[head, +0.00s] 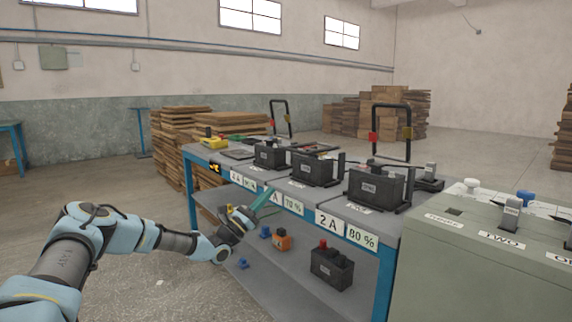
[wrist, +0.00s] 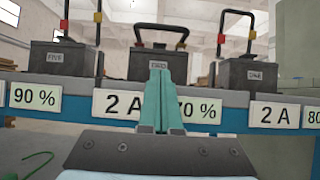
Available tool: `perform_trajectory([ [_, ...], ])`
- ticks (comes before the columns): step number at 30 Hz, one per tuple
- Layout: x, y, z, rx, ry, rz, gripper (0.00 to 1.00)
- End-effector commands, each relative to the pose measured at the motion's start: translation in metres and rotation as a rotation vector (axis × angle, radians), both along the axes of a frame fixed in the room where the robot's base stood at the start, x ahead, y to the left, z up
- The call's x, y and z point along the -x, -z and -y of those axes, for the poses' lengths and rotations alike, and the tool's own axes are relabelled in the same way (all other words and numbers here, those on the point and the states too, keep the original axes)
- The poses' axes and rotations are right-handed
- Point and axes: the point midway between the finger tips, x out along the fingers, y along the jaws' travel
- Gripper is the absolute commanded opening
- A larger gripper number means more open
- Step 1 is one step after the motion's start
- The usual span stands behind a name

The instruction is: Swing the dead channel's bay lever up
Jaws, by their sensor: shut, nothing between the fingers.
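Several dark batteries stand in a row on the bench, each behind a label. The middle bay's battery (wrist: 158,65) has a black hoop lever (wrist: 162,27) that looks low and tilted. The right bay's lever (head: 392,108) and the left one (head: 281,101) stand upright, with red and yellow tags. My gripper (head: 272,198) is shut and empty, in front of the bench edge; in the wrist view its teal fingers (wrist: 159,95) cover part of the 70 % label. I cannot tell which channel is dead.
A grey-green cabinet (head: 470,265) with labelled switches stands at the right. The bench's lower shelf holds a black battery (head: 332,268) and an orange item (head: 282,240). A small orange display (head: 215,167) is at the bench's left end. Stacked planks (head: 170,140) stand behind it.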

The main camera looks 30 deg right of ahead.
Motion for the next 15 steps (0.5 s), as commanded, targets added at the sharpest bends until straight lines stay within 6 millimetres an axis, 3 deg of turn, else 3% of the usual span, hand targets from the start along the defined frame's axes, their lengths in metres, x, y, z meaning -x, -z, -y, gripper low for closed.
perform_trajectory([
  [8,0.000,-0.002,0.003,-0.003,0.002,0.003,0.00],
  [15,-0.004,-0.021,0.031,-0.003,0.004,0.006,0.00],
])
